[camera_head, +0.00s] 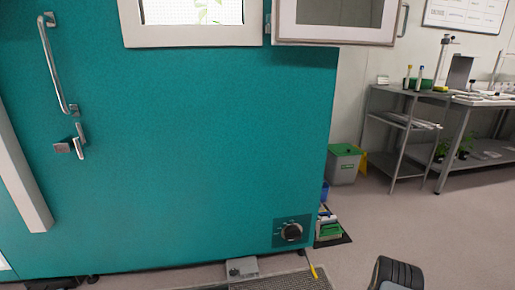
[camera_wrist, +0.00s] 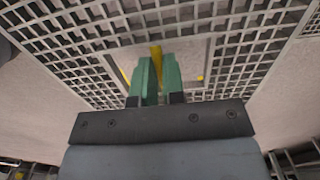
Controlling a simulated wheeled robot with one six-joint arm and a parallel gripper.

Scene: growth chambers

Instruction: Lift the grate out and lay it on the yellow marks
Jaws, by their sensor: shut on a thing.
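The grate (camera_wrist: 60,42) is a grey metal lattice that fills the upper part of the wrist view. A grate (camera_head: 280,284) also shows at the bottom edge of the head view, on the floor at the foot of the teal chamber, mostly cut off. My gripper (camera_wrist: 157,72) has green fingers shut on a yellow bar (camera_wrist: 156,51) at a gap in the lattice. Small yellow spots show on either side of the fingers. A thin yellow piece (camera_head: 313,271) stands by the grate in the head view. I cannot tell whether the grate is raised. No yellow floor marks are clearly seen.
The teal chamber (camera_head: 180,150) fills the left and middle of the head view. A grey box (camera_head: 242,267) sits at its foot. A grey bin (camera_head: 344,164) with a green lid and a shelf (camera_head: 402,124) stand behind at right. Open floor (camera_head: 450,235) lies at lower right.

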